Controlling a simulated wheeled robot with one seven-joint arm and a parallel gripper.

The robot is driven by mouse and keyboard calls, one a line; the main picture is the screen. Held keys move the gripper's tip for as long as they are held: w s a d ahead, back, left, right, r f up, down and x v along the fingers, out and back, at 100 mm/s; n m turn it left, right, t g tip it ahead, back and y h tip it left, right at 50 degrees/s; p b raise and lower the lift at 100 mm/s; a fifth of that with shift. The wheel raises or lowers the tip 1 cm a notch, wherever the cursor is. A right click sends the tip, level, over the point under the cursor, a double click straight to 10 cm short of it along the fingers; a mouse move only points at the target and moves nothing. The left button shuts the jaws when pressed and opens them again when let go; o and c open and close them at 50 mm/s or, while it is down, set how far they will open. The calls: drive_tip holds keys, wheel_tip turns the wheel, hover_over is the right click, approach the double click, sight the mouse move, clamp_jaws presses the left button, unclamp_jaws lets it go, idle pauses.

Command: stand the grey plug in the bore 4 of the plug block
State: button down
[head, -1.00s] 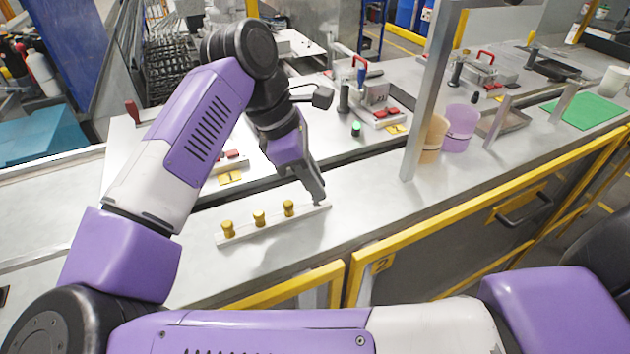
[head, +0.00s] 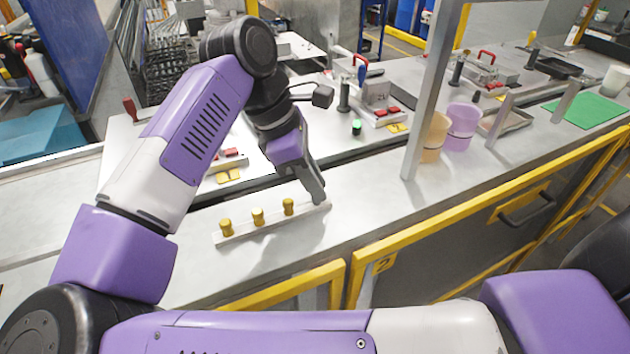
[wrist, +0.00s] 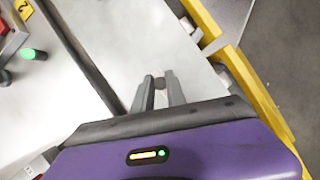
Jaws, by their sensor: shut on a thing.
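The plug block (head: 273,221) is a long, pale, narrow bar lying on the bench in the head view. Three yellow plugs stand in a row along it: left (head: 226,227), middle (head: 258,217) and right (head: 288,207). My gripper (head: 318,199) points down over the right end of the block, past the right yellow plug. In the wrist view my gripper (wrist: 161,84) is shut on a small dark grey plug (wrist: 160,84) between its fingertips. The fingers hide the bore there. I cannot tell whether the grey plug touches the block or is in a bore.
A bench post (head: 430,100) rises right of my gripper, with an orange cup (head: 433,140) and a purple cup (head: 460,127) behind it. A yellow rail (head: 480,205) runs along the front edge. The bench right of the block is clear.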

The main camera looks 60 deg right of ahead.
drive_tip(key=shift+f+b, duration=0.5)
drive_tip(key=shift+b, duration=0.1)
drive_tip(key=c, duration=1.3)
unclamp_jaws()
drive_tip(key=shift+r, duration=0.1)
drive_tip(key=shift+b+v, duration=0.4)
drive_tip(key=shift+v, duration=3.45)
